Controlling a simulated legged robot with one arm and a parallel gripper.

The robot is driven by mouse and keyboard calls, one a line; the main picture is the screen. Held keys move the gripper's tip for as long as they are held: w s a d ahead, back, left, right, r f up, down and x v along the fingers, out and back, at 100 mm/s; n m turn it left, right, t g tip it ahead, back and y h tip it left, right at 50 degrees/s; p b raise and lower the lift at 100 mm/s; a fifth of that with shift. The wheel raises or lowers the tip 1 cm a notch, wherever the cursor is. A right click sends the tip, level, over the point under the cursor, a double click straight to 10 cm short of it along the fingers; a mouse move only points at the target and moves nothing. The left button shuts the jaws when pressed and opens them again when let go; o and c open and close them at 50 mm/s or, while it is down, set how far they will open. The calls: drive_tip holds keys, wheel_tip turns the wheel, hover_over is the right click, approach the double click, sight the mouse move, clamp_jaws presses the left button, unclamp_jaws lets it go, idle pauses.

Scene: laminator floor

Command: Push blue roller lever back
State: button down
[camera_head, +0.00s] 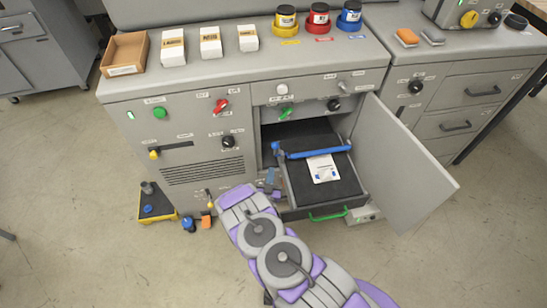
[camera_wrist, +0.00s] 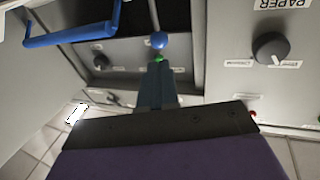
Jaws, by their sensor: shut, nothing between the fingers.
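The blue roller lever (camera_head: 314,152) lies across the pulled-out tray inside the open cabinet bay, with its left end near the bay's left side. A blue bar (camera_wrist: 75,35) shows at the upper left of the wrist view. A small blue ball (camera_wrist: 159,40) shows just beyond my fingertips there; I cannot tell whether they touch it. My gripper (camera_wrist: 158,68) is shut and empty, its fingers pointing toward the ball. In the head view my gripper (camera_head: 272,178) is low at the tray's left side, partly hidden by my arm.
The grey door (camera_head: 405,155) stands open to the right of the tray (camera_head: 345,192), which has a green handle (camera_head: 328,216) and holds a white card (camera_head: 323,168). Panel knobs surround the bay. A small yellow-edged platform (camera_head: 155,204) and small items are on the floor at left.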

sight(273, 145)
drive_tip(key=w+b, duration=0.1)
drive_tip(key=w, duration=0.7)
drive_tip(key=shift+w+d+r, duration=0.2)
drive_tip(key=shift+w+r, duration=0.1)
drive_tip(key=shift+r, duration=0.15)
drive_tip(key=shift+w+a+r+n+g+p, duration=0.1)
drive_tip(key=shift+w+r+n+g+p, duration=0.2)
drive_tip(key=shift+w+r+g+p, duration=0.7)
drive_tip(key=shift+w+a+g+p, duration=0.2)
drive_tip(key=shift+w+g+p, duration=0.15)
drive_tip(key=shift+g+p, duration=0.25)
drive_tip(key=shift+w+a+f+n+g+p, duration=0.15)
drive_tip(key=shift+w+n+g+p, duration=0.1)
drive_tip(key=shift+w+g+p, duration=0.15)
drive_tip(key=shift+w+a+f+n+g+p, duration=0.15)
drive_tip(key=shift+w+n+g, duration=0.15)
drive_tip(key=shift+g, duration=0.2)
drive_tip(key=shift+r, duration=0.1)
drive_tip(key=shift+s, duration=0.1)
